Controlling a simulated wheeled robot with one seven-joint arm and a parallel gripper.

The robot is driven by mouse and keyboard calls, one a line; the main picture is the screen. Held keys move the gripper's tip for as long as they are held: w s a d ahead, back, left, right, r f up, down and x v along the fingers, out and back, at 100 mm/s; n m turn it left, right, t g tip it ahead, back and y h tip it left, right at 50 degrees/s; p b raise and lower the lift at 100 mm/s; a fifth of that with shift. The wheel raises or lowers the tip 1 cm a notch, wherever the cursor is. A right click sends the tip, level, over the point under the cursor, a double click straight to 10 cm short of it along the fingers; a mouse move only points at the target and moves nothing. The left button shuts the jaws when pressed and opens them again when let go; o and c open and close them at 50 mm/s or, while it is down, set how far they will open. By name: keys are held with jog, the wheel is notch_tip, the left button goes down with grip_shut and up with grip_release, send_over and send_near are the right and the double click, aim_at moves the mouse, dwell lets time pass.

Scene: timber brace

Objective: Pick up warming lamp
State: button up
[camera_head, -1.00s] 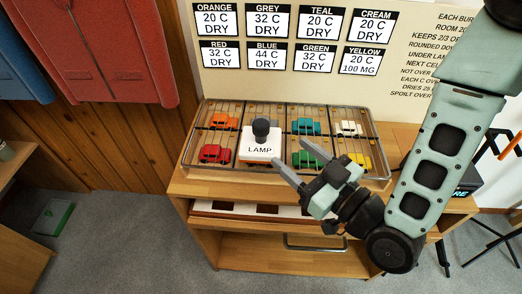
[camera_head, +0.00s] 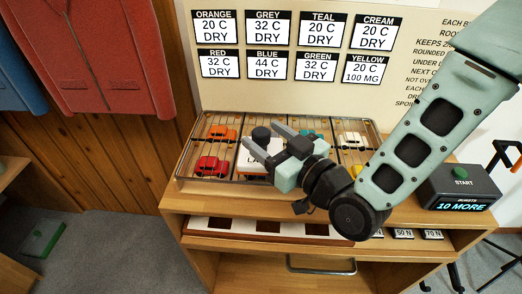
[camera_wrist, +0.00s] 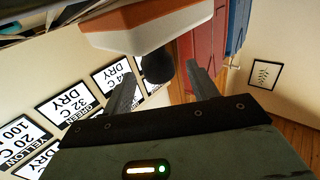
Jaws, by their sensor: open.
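The warming lamp (camera_head: 252,165) is a white block marked LAMP with a dark round knob (camera_head: 261,133) on top. It sits on the wire rack (camera_head: 187,172), partly hidden behind my gripper. In the wrist view the lamp (camera_wrist: 150,25) shows a white and orange body, with its dark knob (camera_wrist: 157,66) between the fingertips. My gripper (camera_head: 260,136) is open, its two fingers apart on either side of the knob. The wrist view also shows my gripper (camera_wrist: 163,70) open, with gaps beside the knob. I cannot tell whether either finger touches it.
Toy cars stand in the rack's cells, including a red one (camera_head: 211,166), an orange one (camera_head: 221,132) and a white one (camera_head: 351,139). A label board (camera_head: 300,85) rises behind. A START box (camera_head: 460,188) reading 10 MORE stands at right on the wooden bench (camera_head: 175,200).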

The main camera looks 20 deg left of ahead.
jog(key=shift+x, duration=1.1)
grip_shut()
